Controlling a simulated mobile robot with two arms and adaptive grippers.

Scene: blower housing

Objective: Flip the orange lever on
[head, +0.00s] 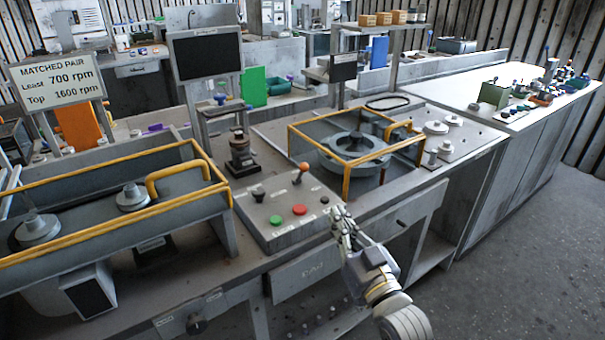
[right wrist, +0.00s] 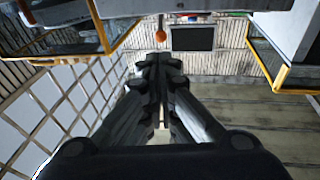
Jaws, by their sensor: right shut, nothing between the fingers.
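The orange lever (head: 303,167) is a short stem with an orange ball knob at the back of the grey sloped control box (head: 270,234). Its stem leans slightly to the right in the head view; the labels beside it are too small to read. An orange ball, apparently its knob, also shows in the right wrist view (right wrist: 160,36), just beyond the fingertips. My right gripper (head: 340,211) is shut and empty at the right front edge of the box, apart from the lever and nearer the camera. The right wrist view shows its fingers (right wrist: 159,62) together. My left gripper is not in view.
The box also carries a black knob (head: 258,195), a green button (head: 276,220) and a red button (head: 299,210). A yellow guard frame (head: 346,180) stands right of the lever, around a round housing (head: 352,146). A black fixture (head: 240,155) stands behind the box.

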